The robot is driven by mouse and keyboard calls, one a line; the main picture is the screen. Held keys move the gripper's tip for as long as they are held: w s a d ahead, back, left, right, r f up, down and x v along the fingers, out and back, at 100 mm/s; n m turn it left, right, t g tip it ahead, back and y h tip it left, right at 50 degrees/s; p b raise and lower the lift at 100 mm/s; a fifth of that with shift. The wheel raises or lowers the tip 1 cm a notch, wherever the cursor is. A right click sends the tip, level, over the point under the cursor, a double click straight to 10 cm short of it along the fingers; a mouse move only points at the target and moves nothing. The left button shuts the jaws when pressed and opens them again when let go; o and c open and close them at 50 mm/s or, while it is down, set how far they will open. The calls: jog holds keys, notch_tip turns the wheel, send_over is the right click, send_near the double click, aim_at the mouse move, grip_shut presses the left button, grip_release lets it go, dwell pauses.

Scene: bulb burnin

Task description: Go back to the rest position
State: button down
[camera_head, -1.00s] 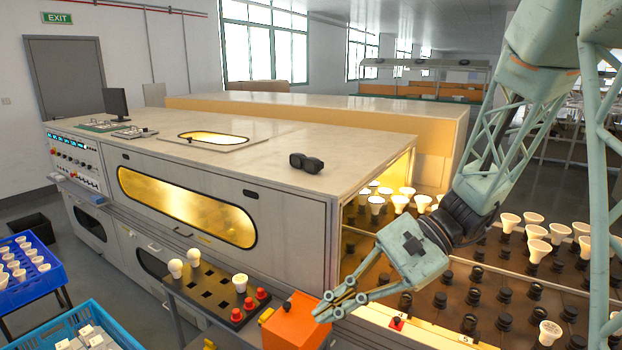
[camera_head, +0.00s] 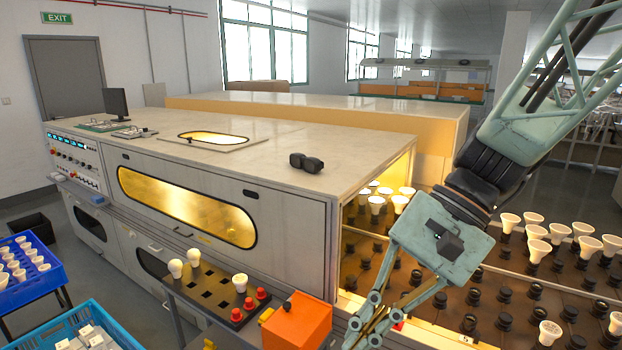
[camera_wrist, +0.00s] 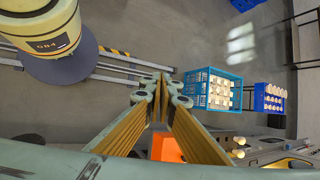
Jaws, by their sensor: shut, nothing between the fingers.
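My gripper (camera_head: 366,338) is at the bottom of the head view, pointing down and to the left, just right of the orange box (camera_head: 298,322). Its pale green fingers are shut with nothing between them. In the wrist view my gripper (camera_wrist: 160,82) shows its fingertips together above the floor, and the orange box (camera_wrist: 163,147) is partly hidden behind the fingers.
The burn-in oven (camera_head: 230,170) fills the middle. Bulbs stand on the socket rack (camera_head: 470,300) under my arm. A bulb tray (camera_head: 215,306), a light blue crate (camera_head: 60,335) and a dark blue crate (camera_head: 45,280) are at left. A yellow column (camera_wrist: 45,30) stands upper left in the wrist view.

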jog(key=s+d+r+n+t+h, duration=0.5)
jog(key=s+d+r, duration=0.3)
jog(key=s+d, duration=0.4)
jog(key=shift+s+d+t+h, duration=0.2)
jog(key=shift+d+t+h, duration=0.5)
jog(key=shift+d+h, duration=0.2)
